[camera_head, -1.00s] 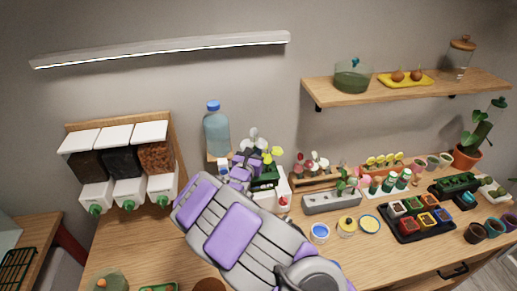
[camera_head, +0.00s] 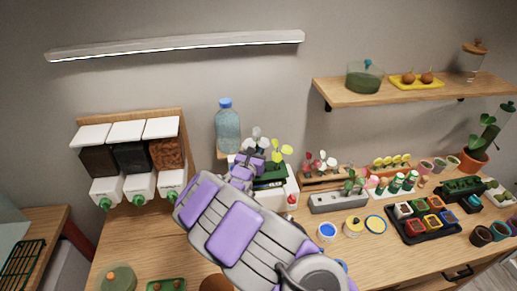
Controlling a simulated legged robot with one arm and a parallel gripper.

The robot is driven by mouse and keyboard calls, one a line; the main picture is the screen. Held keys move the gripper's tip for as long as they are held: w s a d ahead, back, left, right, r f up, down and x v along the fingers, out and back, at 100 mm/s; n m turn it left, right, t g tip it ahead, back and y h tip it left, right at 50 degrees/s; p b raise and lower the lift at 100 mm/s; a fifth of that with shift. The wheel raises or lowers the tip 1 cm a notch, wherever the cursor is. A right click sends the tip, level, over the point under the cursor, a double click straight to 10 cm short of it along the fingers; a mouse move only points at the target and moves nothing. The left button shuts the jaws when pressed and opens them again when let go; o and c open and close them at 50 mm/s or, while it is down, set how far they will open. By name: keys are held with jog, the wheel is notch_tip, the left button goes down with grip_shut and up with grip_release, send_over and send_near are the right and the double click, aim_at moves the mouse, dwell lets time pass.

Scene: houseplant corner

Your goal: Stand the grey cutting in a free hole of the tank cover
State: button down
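The grey cutting (camera_head: 257,139) shows its pale grey leaves just above my gripper (camera_head: 248,161), at the middle of the view. My purple gripper appears shut on its stem; the lower stem is hidden behind the fingers. The white tank (camera_head: 291,194) with a dark green cover (camera_head: 270,181) is just behind and right of my gripper. A yellow-leaved cutting (camera_head: 281,150) stands at the cover. My gripper and arm hide the tank's left and front parts, so the cover's holes cannot be made out. I cannot tell whether the grey cutting's lower end touches the cover.
A blue-capped bottle (camera_head: 228,128) stands behind my gripper. Dispensers (camera_head: 132,158) are at the left. A grey strip planter (camera_head: 338,202), small tubs (camera_head: 327,232) and a black pot tray (camera_head: 424,219) lie to the right.

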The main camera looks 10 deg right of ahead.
jog(key=shift+d+b, duration=0.5)
jog(key=shift+d, duration=0.7)
dwell(0.4)
jog(key=shift+f+b, duration=0.7)
jog(key=shift+f, duration=1.7)
dwell(0.6)
jog(key=c, duration=0.7)
grip_release()
jog(key=shift+r+p, duration=1.25)
jog(key=shift+r, duration=2.2)
